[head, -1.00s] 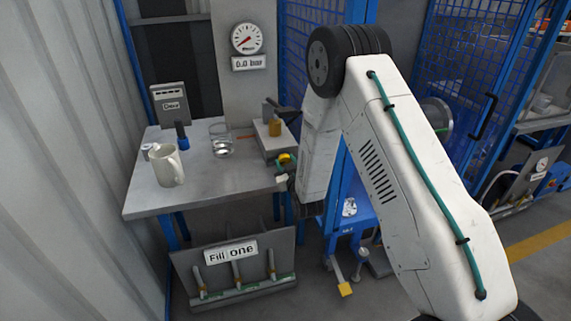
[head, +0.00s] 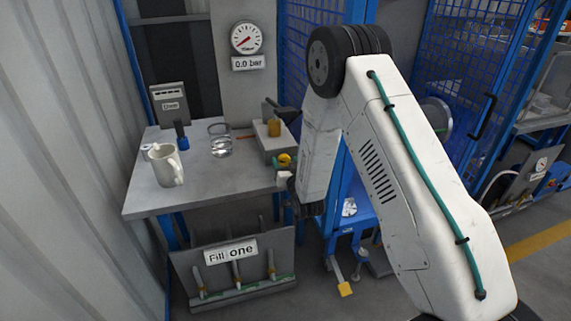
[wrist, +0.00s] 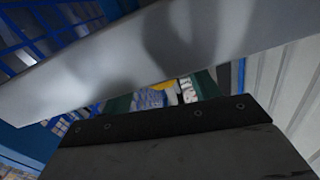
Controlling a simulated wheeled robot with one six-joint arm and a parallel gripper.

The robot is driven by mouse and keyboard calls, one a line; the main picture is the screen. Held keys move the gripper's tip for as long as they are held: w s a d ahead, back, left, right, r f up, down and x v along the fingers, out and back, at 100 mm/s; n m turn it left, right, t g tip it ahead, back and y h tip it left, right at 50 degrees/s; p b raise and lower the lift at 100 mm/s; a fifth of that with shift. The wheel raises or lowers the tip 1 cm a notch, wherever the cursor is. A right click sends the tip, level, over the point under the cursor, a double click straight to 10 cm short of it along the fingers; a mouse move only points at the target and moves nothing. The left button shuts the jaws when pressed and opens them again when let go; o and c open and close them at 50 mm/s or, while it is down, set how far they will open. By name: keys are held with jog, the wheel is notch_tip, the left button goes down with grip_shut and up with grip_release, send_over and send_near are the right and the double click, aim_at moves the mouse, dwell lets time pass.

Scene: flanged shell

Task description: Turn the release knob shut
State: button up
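The yellow knob (head: 285,159), which I take for the release knob, sits on the front side of the grey box (head: 278,142) at the table's right edge. My gripper (head: 285,177) is right at the knob, just below it in the head view, partly hidden by my forearm. Whether it touches the knob is unclear. In the wrist view two dark green pieces, perhaps my finger pads, stand apart, with a patch of yellow (wrist: 164,86) beyond the gap. A pale bar (wrist: 150,60) crosses that view. The finger opening cannot be made out.
A pressure gauge (head: 246,39) above a 0.0 bar label hangs behind the table (head: 205,190). A white mug (head: 166,166), a glass (head: 221,142) and a dark blue-topped item (head: 181,136) stand on it. Blue mesh stands right.

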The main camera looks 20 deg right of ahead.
jog(key=s, duration=0.7)
jog(key=shift+s, duration=0.4)
jog(key=w+n, duration=0.6)
jog(key=w, duration=0.1)
jog(key=shift+w+f, duration=0.1)
jog(key=shift+f, duration=0.1)
dwell(0.4)
jog(key=c, duration=1)
